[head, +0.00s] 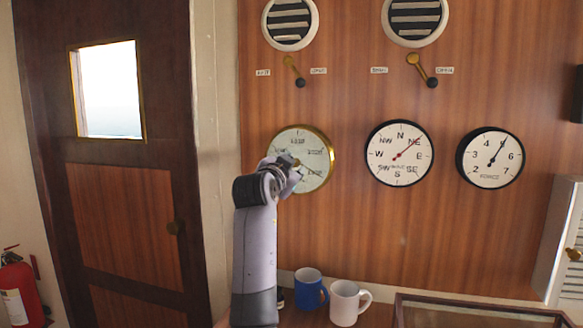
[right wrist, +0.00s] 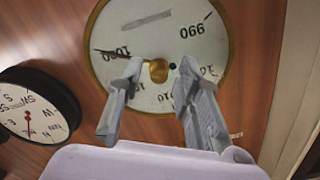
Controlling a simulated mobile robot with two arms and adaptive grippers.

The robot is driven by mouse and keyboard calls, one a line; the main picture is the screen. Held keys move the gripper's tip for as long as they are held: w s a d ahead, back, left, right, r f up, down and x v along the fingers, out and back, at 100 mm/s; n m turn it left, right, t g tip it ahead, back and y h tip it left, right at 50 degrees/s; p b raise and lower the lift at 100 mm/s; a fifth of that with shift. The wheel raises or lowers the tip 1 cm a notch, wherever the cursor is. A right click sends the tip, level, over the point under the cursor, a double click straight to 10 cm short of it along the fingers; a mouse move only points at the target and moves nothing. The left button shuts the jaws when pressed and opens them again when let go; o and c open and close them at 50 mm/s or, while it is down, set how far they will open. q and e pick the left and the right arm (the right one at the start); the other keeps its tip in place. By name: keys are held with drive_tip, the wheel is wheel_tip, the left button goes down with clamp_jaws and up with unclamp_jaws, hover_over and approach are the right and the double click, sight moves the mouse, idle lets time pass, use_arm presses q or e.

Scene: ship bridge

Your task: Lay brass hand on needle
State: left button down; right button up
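The barometer (head: 316,146) is a white dial in a brass rim on the wood panel, partly hidden by my right gripper (head: 284,170) in the head view. In the right wrist view the dial (right wrist: 190,30) is upside down, with a brass knob (right wrist: 158,70) at its middle. A thin dark needle (right wrist: 108,52) points left beside the 1000 mark. I cannot make out a separate brass hand. My right gripper's fingers are apart, one on each side of the knob; contact is unclear. My left gripper is not in view.
A compass-style dial (head: 399,153) and a force dial (head: 490,159) hang to the right. A blue mug (head: 309,289) and a white mug (head: 345,303) stand below. A door (head: 120,220) is at left.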

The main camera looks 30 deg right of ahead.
drive_tip(key=shift+o, duration=0.2)
drive_tip(key=shift+s+r, duration=0.1)
drive_tip(key=v, duration=0.7)
drive_tip(key=shift+a, duration=0.15)
drive_tip(key=shift+s, duration=0.1)
